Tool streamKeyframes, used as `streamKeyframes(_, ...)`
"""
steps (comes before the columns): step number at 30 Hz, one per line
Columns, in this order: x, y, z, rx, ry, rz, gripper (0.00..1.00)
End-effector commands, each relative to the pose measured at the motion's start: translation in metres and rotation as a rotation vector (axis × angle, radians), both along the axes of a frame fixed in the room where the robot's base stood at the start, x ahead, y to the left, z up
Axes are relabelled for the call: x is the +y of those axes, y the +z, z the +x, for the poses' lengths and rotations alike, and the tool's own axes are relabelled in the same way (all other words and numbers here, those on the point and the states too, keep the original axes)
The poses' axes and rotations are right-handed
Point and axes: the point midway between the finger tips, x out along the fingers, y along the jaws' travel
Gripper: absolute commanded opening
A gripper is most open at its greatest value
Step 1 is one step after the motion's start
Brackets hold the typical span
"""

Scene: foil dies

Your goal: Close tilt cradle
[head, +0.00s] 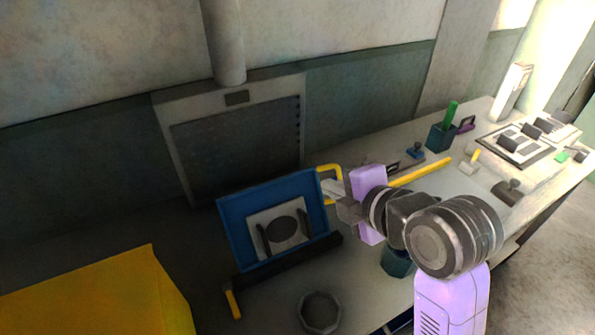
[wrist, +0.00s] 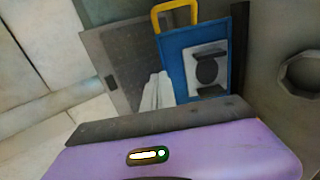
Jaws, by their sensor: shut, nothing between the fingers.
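The tilt cradle's blue panel (head: 232,226) stands tilted up on the bench. It carries a pale plate with a dark oval and dark side bars. A yellow handle (head: 329,168) sticks out from its upper right edge; in the wrist view the handle (wrist: 174,8) rises above the blue panel (wrist: 172,60). My gripper (head: 327,187) is shut and empty, beside the panel's right edge close to the handle. Its pale fingers also show in the wrist view (wrist: 158,90), in front of the panel's edge. I cannot tell whether they touch it.
A dark bar with a yellow-tipped lever (head: 232,302) lies before the panel. A ring-shaped dish (head: 320,311) stands at front, a yellow box (head: 105,300) at left. A grey wall frame (head: 178,165) is behind. A green-handled tool in a cup (head: 440,137) stands farther right.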

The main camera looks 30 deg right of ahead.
Motion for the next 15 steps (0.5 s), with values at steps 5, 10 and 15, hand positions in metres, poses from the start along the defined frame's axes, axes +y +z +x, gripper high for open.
streamKeyframes(5,0.001,-0.009,0.013,-0.001,0.007,-0.010,0.00)
streamKeyframes(10,0.001,-0.022,0.040,0.001,0.006,-0.008,0.00)
streamKeyframes(15,0.001,-0.039,0.069,0.001,0.005,-0.007,0.00)
